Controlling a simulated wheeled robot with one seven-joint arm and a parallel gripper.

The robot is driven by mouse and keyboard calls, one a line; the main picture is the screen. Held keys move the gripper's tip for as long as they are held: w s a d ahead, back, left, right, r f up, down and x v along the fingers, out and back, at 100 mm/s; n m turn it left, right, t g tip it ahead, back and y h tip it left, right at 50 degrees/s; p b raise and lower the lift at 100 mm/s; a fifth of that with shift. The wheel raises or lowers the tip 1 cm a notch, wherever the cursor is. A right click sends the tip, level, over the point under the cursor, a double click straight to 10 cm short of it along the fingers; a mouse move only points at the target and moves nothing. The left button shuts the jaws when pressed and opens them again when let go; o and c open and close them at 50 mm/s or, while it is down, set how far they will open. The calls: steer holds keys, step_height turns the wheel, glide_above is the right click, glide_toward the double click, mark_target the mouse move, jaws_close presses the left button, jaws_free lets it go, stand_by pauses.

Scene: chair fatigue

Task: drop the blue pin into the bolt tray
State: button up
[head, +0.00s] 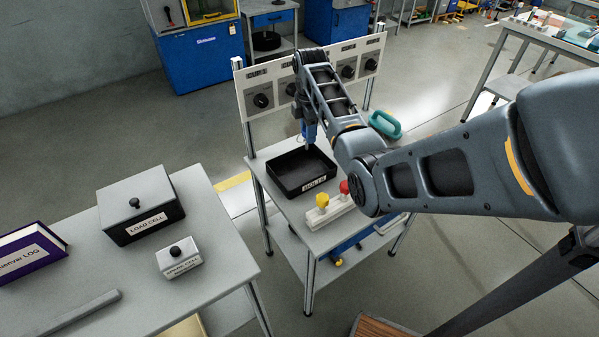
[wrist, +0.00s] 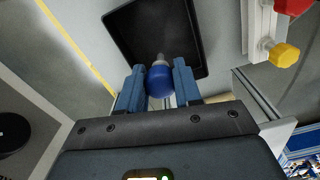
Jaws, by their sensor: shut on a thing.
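The bolt tray (head: 287,172) is a black, shallow, open box with a "BOLTS" label, on a grey stand. It also shows in the wrist view (wrist: 140,30), at the top. My gripper (head: 307,140) points down over the back right part of the tray in the head view. In the wrist view my gripper (wrist: 158,70) has its two blue fingers on either side of the blue pin (wrist: 160,84). The pin has a rounded blue head and a grey tip that points toward the tray. The pin is hard to make out in the head view. The tray floor looks empty where visible.
A white block with yellow (head: 322,200) and red (head: 344,187) knobs sits beside the tray. A panel with dials (head: 262,97) rises behind it. A teal handled object (head: 385,125) is at right. A table with a load cell box (head: 140,206) stands at left.

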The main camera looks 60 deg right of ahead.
step_height(320, 180, down, 5)
steer(key=shift+r+b, duration=0.15)
steer(key=shift+b, duration=0.6)
steer(key=shift+f+b, duration=0.55)
steer(key=shift+b, duration=0.1)
steer(key=o, duration=1)
steer(key=shift+o, duration=0.2)
steer(key=shift+r, duration=3.95)
